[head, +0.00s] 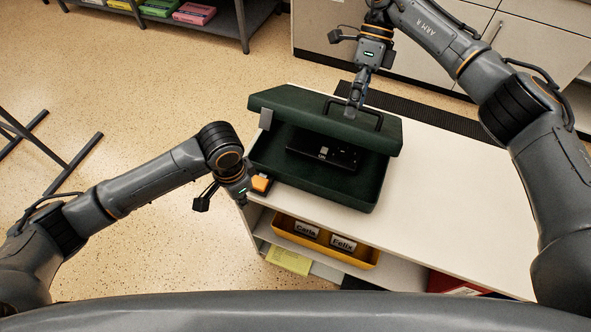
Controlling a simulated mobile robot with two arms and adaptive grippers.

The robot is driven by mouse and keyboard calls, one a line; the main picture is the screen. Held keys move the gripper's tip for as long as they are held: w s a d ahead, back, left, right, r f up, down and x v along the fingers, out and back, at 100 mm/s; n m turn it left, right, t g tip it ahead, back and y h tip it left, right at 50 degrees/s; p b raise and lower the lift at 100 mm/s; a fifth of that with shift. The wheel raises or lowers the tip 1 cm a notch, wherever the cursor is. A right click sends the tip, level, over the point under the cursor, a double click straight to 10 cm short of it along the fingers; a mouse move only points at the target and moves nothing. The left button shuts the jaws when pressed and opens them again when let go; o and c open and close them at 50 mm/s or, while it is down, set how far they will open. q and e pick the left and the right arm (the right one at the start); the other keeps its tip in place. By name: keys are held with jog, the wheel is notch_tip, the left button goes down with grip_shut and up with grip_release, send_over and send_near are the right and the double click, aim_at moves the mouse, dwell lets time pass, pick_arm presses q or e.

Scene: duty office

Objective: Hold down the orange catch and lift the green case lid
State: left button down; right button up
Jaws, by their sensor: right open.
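The dark green case (335,190) stands on a white-topped unit. Its lid (300,113) is raised part way, with a gap showing the inside and a black device (325,150) there. A black handle (378,122) is on the lid. My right gripper (355,105) is open and points down at the lid beside the handle; I cannot tell whether it touches. The orange catch (261,183) is at the case's left front corner. My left gripper (245,192) is right at the catch, its fingertips partly hidden by its own body; contact and jaw state are unclear.
The white top (440,190) is clear right of the case. Below it, a yellow tray (325,250) holds two name-labelled items, beside a yellow-green paper (288,260). Cabinets (540,40) stand behind, a dark shelf (240,25) at the back left, and metal legs (70,165) at the left.

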pick_arm(q)
jog(key=shift+r+p, duration=1.45)
jog(key=shift+r, duration=0.2)
pick_arm(e)
jog(key=shift+s+a+r, duration=0.2)
jog(key=shift+s+r, duration=0.3)
jog(key=shift+r, duration=0.35)
jog(key=shift+s+a+r, duration=0.15)
jog(key=shift+s+r, duration=0.3)
jog(key=shift+r, duration=0.4)
pick_arm(q)
notch_tip(320, 180, up, 12)
pick_arm(e)
jog(key=v, duration=1.2)
jog(key=shift+w+f, duration=0.1)
jog(key=shift+f, duration=0.05)
